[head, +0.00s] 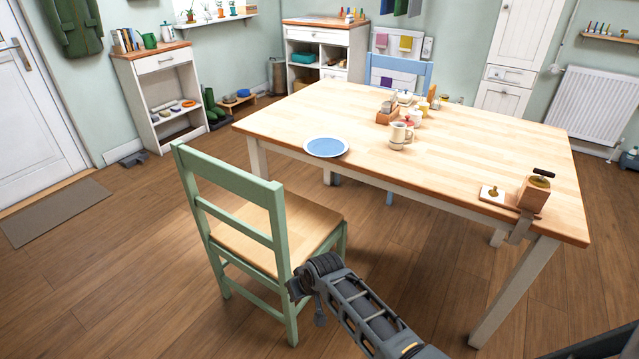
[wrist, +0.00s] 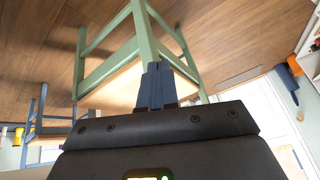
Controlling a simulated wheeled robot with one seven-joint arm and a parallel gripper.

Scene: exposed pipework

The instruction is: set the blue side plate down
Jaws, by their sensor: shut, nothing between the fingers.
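The blue side plate (head: 326,147) lies flat on the wooden table (head: 470,150), close to its near left edge. It has a blue middle and a paler rim. My gripper (head: 318,312) is well away from the plate, low in front of the table and beside the green chair (head: 228,184) in the head view. In the wrist view my gripper (wrist: 155,70) is shut with its fingers together and nothing in them. The green chair (wrist: 150,55) fills the view behind the fingers. The plate cannot be made out in the wrist view.
Stacked cups (head: 399,135) and a wooden caddy (head: 388,113) stand near the table's middle. A wooden grinder-like box (head: 533,194) and a white tile (head: 492,194) sit at the near right corner. The tabletop around the plate is clear.

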